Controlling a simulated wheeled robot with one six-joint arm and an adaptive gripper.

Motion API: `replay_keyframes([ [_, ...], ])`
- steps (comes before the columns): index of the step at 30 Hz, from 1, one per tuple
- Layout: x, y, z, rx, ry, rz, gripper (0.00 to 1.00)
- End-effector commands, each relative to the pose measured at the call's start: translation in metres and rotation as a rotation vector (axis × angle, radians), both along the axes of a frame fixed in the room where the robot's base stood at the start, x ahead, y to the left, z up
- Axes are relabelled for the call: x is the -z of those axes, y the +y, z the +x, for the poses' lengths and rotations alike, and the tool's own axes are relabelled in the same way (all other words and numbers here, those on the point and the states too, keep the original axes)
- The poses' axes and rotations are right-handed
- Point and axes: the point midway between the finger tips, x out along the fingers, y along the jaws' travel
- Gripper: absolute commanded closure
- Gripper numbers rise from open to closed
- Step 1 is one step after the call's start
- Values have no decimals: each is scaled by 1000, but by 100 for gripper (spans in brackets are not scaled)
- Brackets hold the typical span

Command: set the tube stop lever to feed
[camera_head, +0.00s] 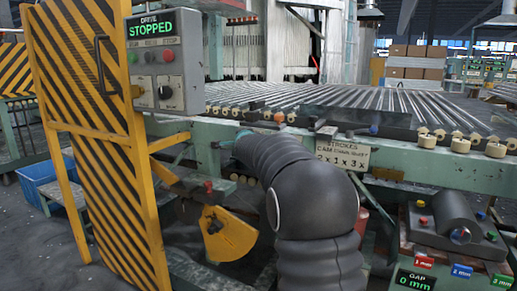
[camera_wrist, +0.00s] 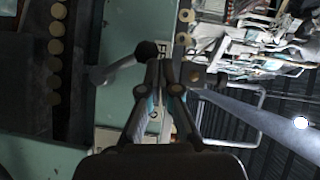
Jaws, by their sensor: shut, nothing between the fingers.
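In the wrist view a lever with a grey arm (camera_wrist: 118,68) and a black ball knob (camera_wrist: 147,50) stands out from a pale green panel (camera_wrist: 112,30). I take it to be the tube stop lever. My gripper (camera_wrist: 165,70) is shut and empty, its fingertips just below and right of the knob. I cannot tell whether they touch it. In the head view my own dark arm reaches to the green machine frame and hides the gripper; the lever cannot be made out there.
A yellow-black striped guard door (camera_head: 85,110) and a grey control box (camera_head: 157,65) reading STOPPED stand left. A roller conveyor (camera_head: 400,98) runs behind my arm. A yellow quadrant part (camera_head: 230,235) is below it. A gap unit (camera_head: 455,235) stands at lower right.

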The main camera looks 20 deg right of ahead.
Motion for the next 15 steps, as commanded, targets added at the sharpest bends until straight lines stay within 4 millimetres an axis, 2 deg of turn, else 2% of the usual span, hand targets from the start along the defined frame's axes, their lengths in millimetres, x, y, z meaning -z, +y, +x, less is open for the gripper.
replay_keyframes([
  [8, -1, 0, -1, -1, 0, 0, 100],
  [15, -13, -17, -18, 2, -3, -1, 100],
])
